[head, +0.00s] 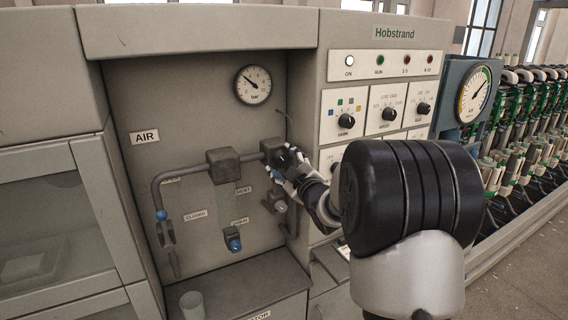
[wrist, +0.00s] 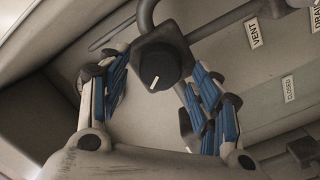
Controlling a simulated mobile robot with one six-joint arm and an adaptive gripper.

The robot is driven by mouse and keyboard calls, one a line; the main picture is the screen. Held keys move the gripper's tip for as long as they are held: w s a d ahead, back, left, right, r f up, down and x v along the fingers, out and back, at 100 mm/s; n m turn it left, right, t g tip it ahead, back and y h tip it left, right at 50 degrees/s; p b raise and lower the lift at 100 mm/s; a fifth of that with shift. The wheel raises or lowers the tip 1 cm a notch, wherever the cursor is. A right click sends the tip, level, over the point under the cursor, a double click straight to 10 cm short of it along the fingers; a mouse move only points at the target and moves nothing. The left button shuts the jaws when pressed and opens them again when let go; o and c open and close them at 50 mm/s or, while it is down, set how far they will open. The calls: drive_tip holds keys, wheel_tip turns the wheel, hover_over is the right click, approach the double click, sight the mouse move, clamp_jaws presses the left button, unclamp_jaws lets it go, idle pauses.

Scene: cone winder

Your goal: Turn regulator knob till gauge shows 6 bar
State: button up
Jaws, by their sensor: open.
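The regulator knob (wrist: 160,70) is black and round with a white pointer mark, on a dark block on the air pipe. In the wrist view the mark points down and slightly left. My gripper (wrist: 160,77) is open, with one blue-padded finger on each side of the knob and gaps between. In the head view my gripper (head: 288,168) is at the right end of the pipe and partly hides the knob. The round white pressure gauge (head: 253,85) is above on the panel. Its needle points to the upper left; its numbers are too small to read.
A blue-handled drain valve (head: 233,241) and a blue-knobbed lever (head: 162,216) are below the pipe (head: 188,171). A control panel (head: 388,62) with selector knobs is right of the recess. A bigger gauge (head: 474,95) is farther right. A cup (head: 192,305) stands on the ledge.

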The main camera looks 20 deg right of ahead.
drive_tip(key=shift+w, duration=0.35)
drive_tip(key=shift+c, duration=0.3)
drive_tip(key=c, duration=1)
